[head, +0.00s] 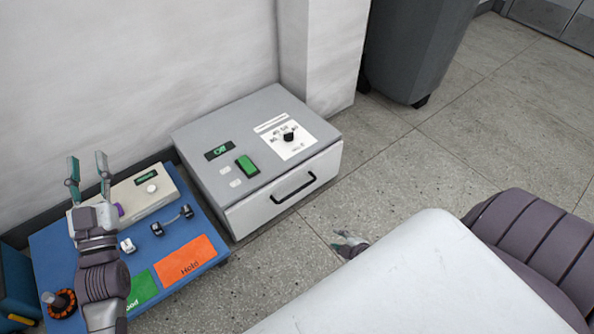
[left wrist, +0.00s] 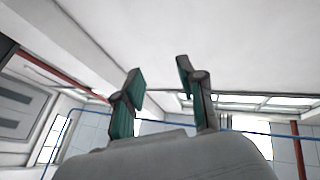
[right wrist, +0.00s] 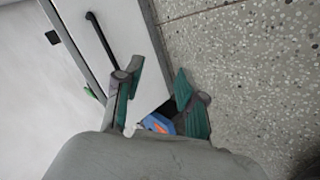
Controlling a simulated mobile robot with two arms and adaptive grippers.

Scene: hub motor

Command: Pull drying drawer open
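The drying unit (head: 245,150) is a grey box with a dial, a green switch and a small display on top. Its white drawer front (head: 250,212) has a black bar handle (head: 293,188) and looks closed. My right gripper (head: 346,240) is open and empty, low to the right of the drawer front and apart from the handle; part of it is hidden by my own body. The right wrist view shows the handle (right wrist: 101,40) beyond the open fingers (right wrist: 157,85). My left gripper (head: 88,172) is open and empty, raised over the blue board. The left wrist view shows its fingers (left wrist: 160,85) apart.
A blue board (head: 213,258) with orange and green patches, a beige device (head: 150,196) and small parts lies left of the drying unit. A wall stands behind. A dark grey bin (head: 415,50) stands at the back right. The floor before the drawer is clear.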

